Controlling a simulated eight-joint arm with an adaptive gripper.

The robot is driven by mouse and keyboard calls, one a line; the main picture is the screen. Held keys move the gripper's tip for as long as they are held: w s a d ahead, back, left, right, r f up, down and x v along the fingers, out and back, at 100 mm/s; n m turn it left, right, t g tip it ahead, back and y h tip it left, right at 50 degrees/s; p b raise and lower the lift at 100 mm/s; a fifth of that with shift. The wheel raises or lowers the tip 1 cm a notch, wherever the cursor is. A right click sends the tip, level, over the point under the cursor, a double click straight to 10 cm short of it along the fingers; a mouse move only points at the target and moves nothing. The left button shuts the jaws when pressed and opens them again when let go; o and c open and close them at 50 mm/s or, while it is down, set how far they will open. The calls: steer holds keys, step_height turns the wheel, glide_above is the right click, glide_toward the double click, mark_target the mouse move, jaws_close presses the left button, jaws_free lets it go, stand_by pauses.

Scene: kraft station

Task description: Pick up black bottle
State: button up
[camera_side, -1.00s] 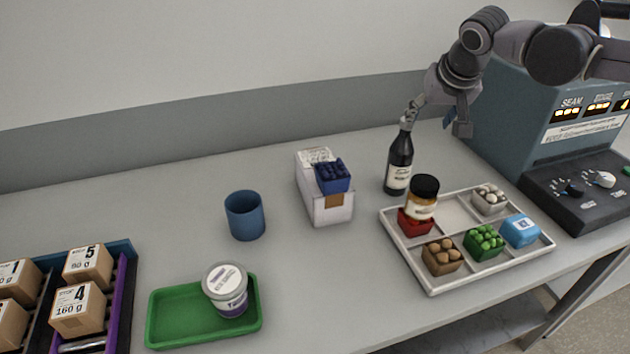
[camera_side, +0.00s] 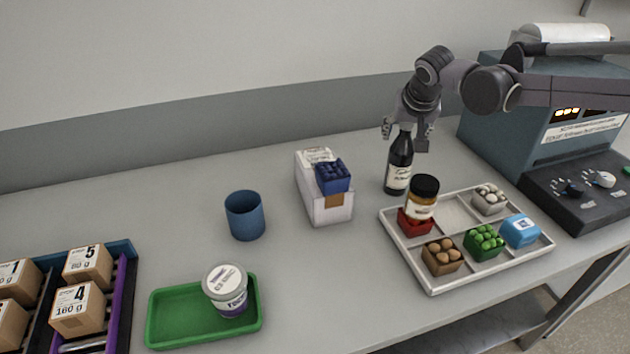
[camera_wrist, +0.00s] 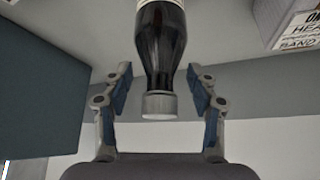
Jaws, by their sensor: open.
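The black bottle (camera_side: 399,165) stands upright on the table behind the tray in the side view, with a pale label and a grey cap. My gripper (camera_side: 405,140) is open at the bottle's top, its fingers on either side of the neck. In the wrist view the bottle (camera_wrist: 160,45) points its cap toward the palm. The cap lies between the two open fingers of my gripper (camera_wrist: 160,88), with a visible gap on both sides.
A grey tray (camera_side: 457,213) with a jar and several small coloured boxes stands just in front. A white box (camera_side: 325,206) with a blue berry box stands left of the bottle. A teal machine (camera_side: 490,125) stands right. A blue cup (camera_side: 245,215) is farther left.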

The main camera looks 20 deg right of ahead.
steer(key=shift+x, duration=1.3)
steer(key=shift+a, duration=0.1)
jaws_close()
